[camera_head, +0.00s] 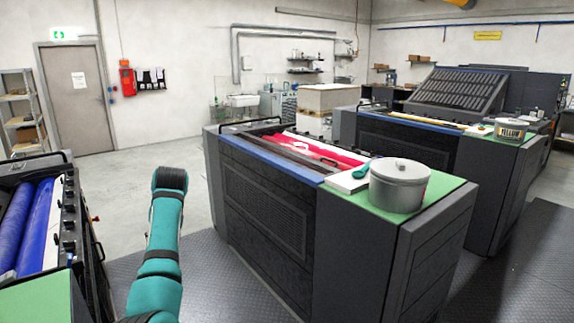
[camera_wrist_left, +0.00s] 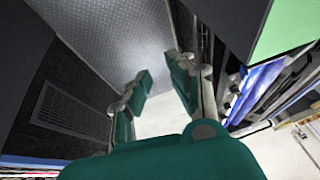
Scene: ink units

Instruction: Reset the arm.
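My left arm (camera_head: 160,250), teal with black bands, rises from the bottom of the head view, left of the middle ink unit. Its gripper is not visible there. In the left wrist view my left gripper (camera_wrist_left: 163,88) has its two teal fingers apart, with nothing between them. Patterned floor plate and pale floor show beyond the fingers. My right arm and right gripper are in neither view.
The middle ink unit (camera_head: 262,195) carries red ink, a grey lidded pot (camera_head: 399,186) and a teal-handled tool (camera_head: 363,170). A unit with blue rollers (camera_head: 40,225) stands close on the left. Another unit (camera_head: 400,140) stands behind. The floor (camera_head: 165,160) between the left and middle units is clear.

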